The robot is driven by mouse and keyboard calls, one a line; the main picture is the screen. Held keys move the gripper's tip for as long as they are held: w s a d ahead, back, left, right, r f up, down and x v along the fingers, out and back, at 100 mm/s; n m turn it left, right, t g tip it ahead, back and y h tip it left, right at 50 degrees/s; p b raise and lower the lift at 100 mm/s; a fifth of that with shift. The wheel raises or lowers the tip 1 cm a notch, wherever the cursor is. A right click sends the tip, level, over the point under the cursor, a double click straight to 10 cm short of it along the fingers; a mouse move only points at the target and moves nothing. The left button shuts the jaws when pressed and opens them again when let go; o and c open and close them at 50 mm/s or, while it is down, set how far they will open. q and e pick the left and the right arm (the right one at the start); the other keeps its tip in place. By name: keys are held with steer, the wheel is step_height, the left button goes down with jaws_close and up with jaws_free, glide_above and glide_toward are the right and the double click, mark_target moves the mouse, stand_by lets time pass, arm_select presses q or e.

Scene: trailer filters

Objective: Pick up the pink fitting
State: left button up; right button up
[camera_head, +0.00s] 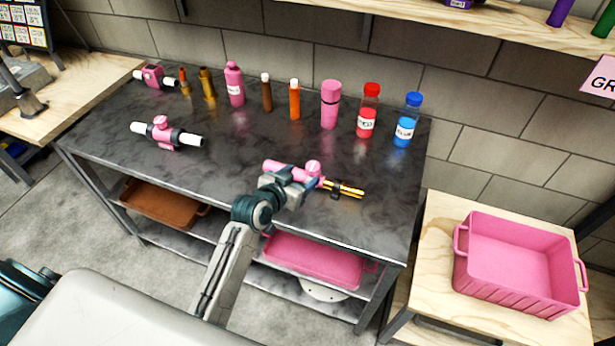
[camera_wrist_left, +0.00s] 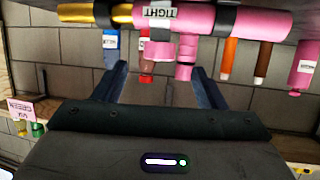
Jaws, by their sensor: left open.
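A pink fitting (camera_head: 286,171) with a round knob, a black clamp and gold rods at its right end lies near the front of the dark table (camera_head: 225,150). My left gripper (camera_head: 303,184) is open right at this fitting, on its near side, and hides part of it. In the left wrist view the fitting (camera_wrist_left: 262,24) lies across the top with a "TIGHT" tag, just past the open fingertips (camera_wrist_left: 162,68). Its knob shows between the fingers; contact is unclear. Another pink fitting (camera_head: 161,131) with white ends lies at the table's left. My right gripper is not in view.
A darker pink fitting (camera_head: 153,76), brass parts (camera_head: 207,84) and several bottles, including a pink one (camera_head: 330,104) and a blue one (camera_head: 406,122), stand along the back. A pink crate (camera_head: 515,290) sits on a wooden stand at right. The table's middle is clear.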

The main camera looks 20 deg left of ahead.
mark_target(309, 171)
arm_select(q)
steer(key=shift+x, duration=1.05)
steer(key=shift+w+d+f+p, duration=0.1)
steer(key=shift+w+f+p, duration=0.05)
steer(key=shift+w+p, duration=0.3)
steer(key=p+x, duration=0.1)
steer(key=x, duration=0.2)
steer(key=shift+d+f, duration=0.1)
steer(key=shift+w+d+f, duration=0.1)
steer(key=shift+w+f, duration=0.2)
steer(key=shift+w, duration=0.2)
steer(key=shift+c, duration=0.9)
steer(key=c, duration=1)
